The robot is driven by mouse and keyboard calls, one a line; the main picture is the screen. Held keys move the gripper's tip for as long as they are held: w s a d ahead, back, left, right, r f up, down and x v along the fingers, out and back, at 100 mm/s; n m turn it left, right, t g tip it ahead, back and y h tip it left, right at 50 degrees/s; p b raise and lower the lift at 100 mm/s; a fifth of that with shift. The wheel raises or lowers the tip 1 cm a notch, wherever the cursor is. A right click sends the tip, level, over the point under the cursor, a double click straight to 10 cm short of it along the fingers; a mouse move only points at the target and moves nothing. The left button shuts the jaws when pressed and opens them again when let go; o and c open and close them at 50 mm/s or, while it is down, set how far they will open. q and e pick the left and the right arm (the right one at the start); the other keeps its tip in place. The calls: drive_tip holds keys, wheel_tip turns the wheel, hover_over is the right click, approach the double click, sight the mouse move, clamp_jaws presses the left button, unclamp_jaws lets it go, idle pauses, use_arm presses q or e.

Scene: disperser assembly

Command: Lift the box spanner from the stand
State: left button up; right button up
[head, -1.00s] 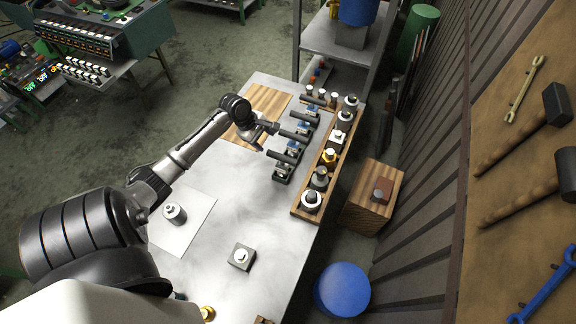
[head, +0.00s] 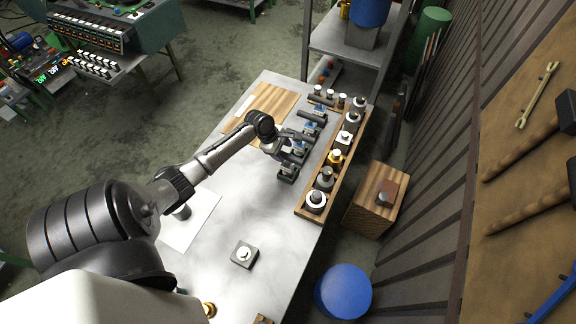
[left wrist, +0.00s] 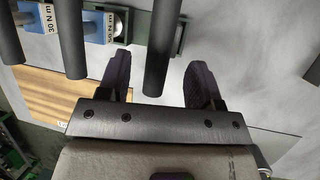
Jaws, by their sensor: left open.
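A row of dark-handled tools in small stands (head: 287,173) runs along the right part of the table. My left gripper (head: 284,151) is open at the near end of this row. In the left wrist view a dark round handle (left wrist: 163,40), apparently the box spanner's, reaches between the two open fingers (left wrist: 158,82), with a gap on both sides. Its dark green holder (left wrist: 182,35) shows no label. Neighbouring handles (left wrist: 72,40) beside it belong to blue holders marked 30 N m and 50 N m. The right gripper is not in view.
A wooden rack (head: 337,160) with several round parts stands right of the tools. A wooden board (head: 262,105) lies at the back left of the table. A square block (head: 244,254) sits at the front, with bare metal table (head: 235,210) around it.

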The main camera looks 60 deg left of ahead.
sight(287, 155)
use_arm(q)
drive_tip(key=shift+x, duration=2.5)
drive_tip(key=shift+c, duration=0.3)
drive_tip(key=shift+r, duration=0.1)
clamp_jaws()
